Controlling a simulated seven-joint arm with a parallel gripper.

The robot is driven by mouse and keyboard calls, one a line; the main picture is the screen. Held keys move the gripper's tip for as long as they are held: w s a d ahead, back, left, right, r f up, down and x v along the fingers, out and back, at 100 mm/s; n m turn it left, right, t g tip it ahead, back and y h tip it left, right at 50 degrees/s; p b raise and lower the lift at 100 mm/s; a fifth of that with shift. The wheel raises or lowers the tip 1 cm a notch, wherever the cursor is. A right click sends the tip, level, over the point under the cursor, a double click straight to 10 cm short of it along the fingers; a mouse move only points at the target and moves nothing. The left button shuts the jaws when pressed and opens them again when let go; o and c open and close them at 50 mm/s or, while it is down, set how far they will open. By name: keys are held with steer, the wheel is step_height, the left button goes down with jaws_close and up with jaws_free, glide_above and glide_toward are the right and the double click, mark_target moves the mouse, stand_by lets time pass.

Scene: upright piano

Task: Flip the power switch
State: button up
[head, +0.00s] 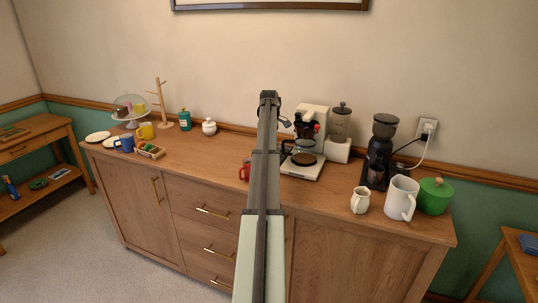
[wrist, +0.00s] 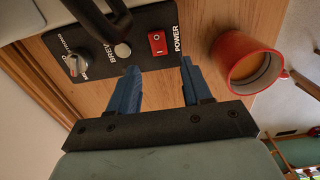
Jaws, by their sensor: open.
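In the wrist view, the power switch (wrist: 157,43) is a small red rocker on a black panel (wrist: 139,66), beside the white word POWER. My gripper (wrist: 158,65) is open, with two blue fingers spread apart and nothing between them. The fingertips appear just below the switch in the picture, one to each side; I cannot tell whether they touch the panel. In the head view, the white coffee machine (head: 312,115) stands on the sideboard right of my arm.
A red mug (wrist: 246,58) stands close right of the fingers in the wrist view. A knob (wrist: 74,65) and a dark handle (wrist: 122,50) are left of the switch.

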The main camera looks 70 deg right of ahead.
steer(key=shift+f, duration=2.2)
